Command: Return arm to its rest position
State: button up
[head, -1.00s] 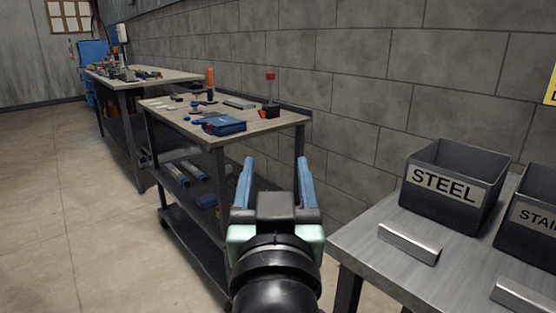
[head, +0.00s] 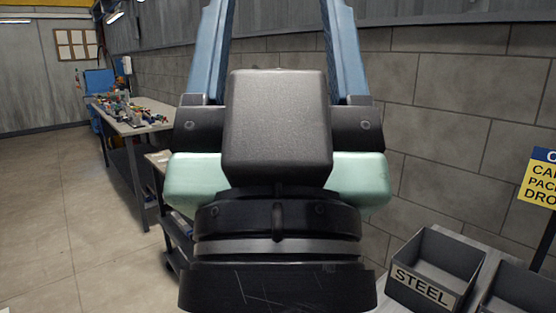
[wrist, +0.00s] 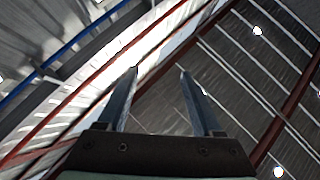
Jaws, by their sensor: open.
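My gripper (head: 280,40) fills the middle of the head view, raised close to the camera and pointing up. Its two blue fingers are spread apart with nothing between them, and their tips are cut off by the top edge. In the wrist view my gripper (wrist: 160,75) also shows open and empty, with both fingertips visible against the roof. My gripper hides most of the small workbench behind it.
A bin marked STEEL (head: 435,270) stands on a grey table at the lower right, with another bin beside it. A far workbench (head: 135,118) holds several small parts at the left. Open floor (head: 70,220) lies at the left. A block wall (head: 430,100) runs behind.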

notch_tip(320, 180, up, 13)
jog(key=p, duration=1.1)
jog(key=shift+r, duration=0.2)
